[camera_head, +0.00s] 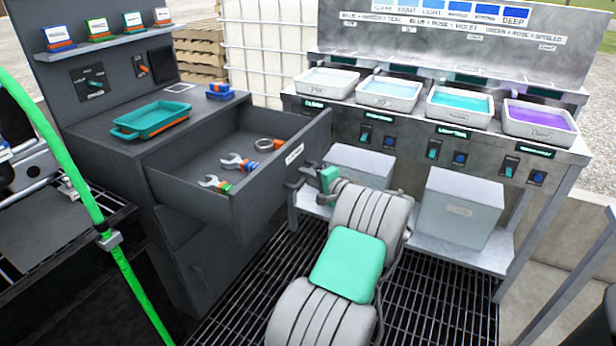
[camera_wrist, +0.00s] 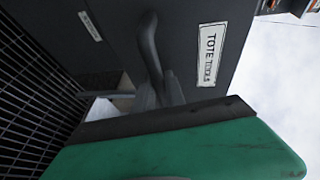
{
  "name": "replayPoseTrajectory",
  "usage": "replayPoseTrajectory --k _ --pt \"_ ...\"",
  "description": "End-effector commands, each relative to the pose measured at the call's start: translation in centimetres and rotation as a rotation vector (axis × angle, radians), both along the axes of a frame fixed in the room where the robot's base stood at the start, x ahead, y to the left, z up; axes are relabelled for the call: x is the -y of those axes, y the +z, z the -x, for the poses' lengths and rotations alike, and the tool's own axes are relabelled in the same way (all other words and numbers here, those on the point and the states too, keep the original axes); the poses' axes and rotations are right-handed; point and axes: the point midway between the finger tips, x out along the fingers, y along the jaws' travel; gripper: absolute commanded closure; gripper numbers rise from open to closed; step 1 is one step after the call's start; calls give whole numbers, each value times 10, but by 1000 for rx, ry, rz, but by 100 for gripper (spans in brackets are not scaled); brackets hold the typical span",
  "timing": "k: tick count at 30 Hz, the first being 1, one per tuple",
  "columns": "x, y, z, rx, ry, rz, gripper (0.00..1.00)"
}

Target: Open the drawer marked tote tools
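The tote tools drawer (camera_head: 222,204) is pulled well out of the dark cabinet in the head view. Wrenches (camera_head: 238,162) and a ring-shaped tool (camera_head: 270,144) lie inside. Its front bears a white label (camera_head: 294,154), which reads TOTE TOOLS in the wrist view (camera_wrist: 212,55). My gripper (camera_head: 305,180) is at the drawer front, below the label. In the wrist view the dark handle (camera_wrist: 150,50) runs down behind a green, dark-edged finger (camera_wrist: 180,145).
A teal tray (camera_head: 150,119) and blue blocks (camera_head: 228,92) sit on the cabinet top. Another cabinet front (camera_head: 205,270) is below the drawer. A steel bench (camera_head: 400,116) with several liquid trays stands right of the drawer. A green hose (camera_head: 75,190) hangs at left.

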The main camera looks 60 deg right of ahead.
Motion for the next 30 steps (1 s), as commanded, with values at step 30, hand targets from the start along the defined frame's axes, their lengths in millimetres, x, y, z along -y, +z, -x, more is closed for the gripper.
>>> replayPoseTrajectory --k 30 --pt "-24 14 75 1 -3 -1 66"
